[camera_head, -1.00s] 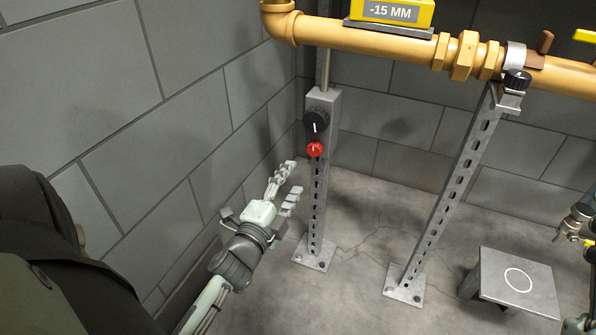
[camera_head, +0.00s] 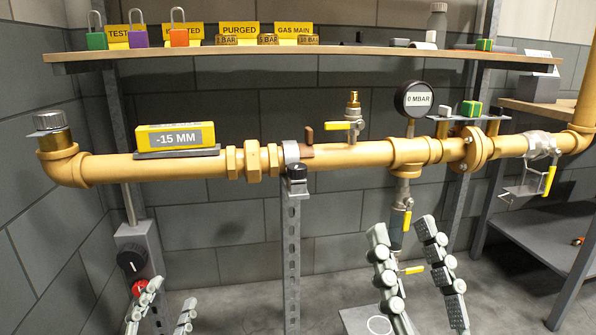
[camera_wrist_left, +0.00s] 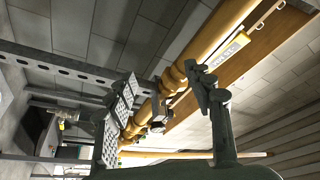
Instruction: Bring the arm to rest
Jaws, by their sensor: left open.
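My left gripper (camera_head: 163,314) is at the lower left of the head view, with only its pale fingers showing, spread apart. It is in front of and below the grey box with the black knob (camera_head: 131,261) and red knob (camera_head: 139,287); one finger overlaps the red knob's edge. In the left wrist view the left gripper (camera_wrist_left: 165,100) is open, with nothing held between its fingers. My right gripper (camera_head: 418,270) is at lower centre-right, its two fingers apart and empty, below the yellow pipe. The arms behind both grippers are out of the head view.
A yellow pipe (camera_head: 330,180) crosses the view, carrying a yellow -15 MM block (camera_head: 176,137) and a 0 MBAR gauge (camera_head: 413,99). A perforated post (camera_head: 291,250) stands between my grippers. A shelf (camera_head: 290,51) with padlocks and tags runs above. A yellow-handled valve (camera_head: 398,222) hangs near my right fingers.

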